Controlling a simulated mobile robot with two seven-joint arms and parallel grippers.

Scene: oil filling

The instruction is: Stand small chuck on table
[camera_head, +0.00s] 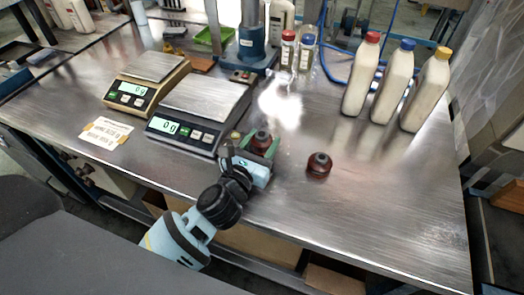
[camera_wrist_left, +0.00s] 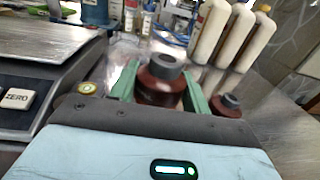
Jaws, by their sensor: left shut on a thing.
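A dark red-brown chuck with a grey top (camera_head: 262,137) is held upright between the green fingers of my left gripper (camera_head: 259,146). The held chuck also shows in the left wrist view (camera_wrist_left: 160,82), with one finger on each side. I cannot tell whether its base touches the table (camera_head: 390,215). A second, similar red-brown chuck (camera_head: 319,165) stands upright on the table to the right of the gripper, apart from it. It shows partly behind the right finger in the left wrist view (camera_wrist_left: 230,104). I cannot tell which chuck is smaller. My right gripper is not in view.
A dark scale (camera_head: 205,100) lies just left of the gripper, with a tan scale (camera_head: 148,80) beyond it. Three bottles (camera_head: 390,85) stand at the back right. Two small jars (camera_head: 289,50) stand behind. The table's front right is clear.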

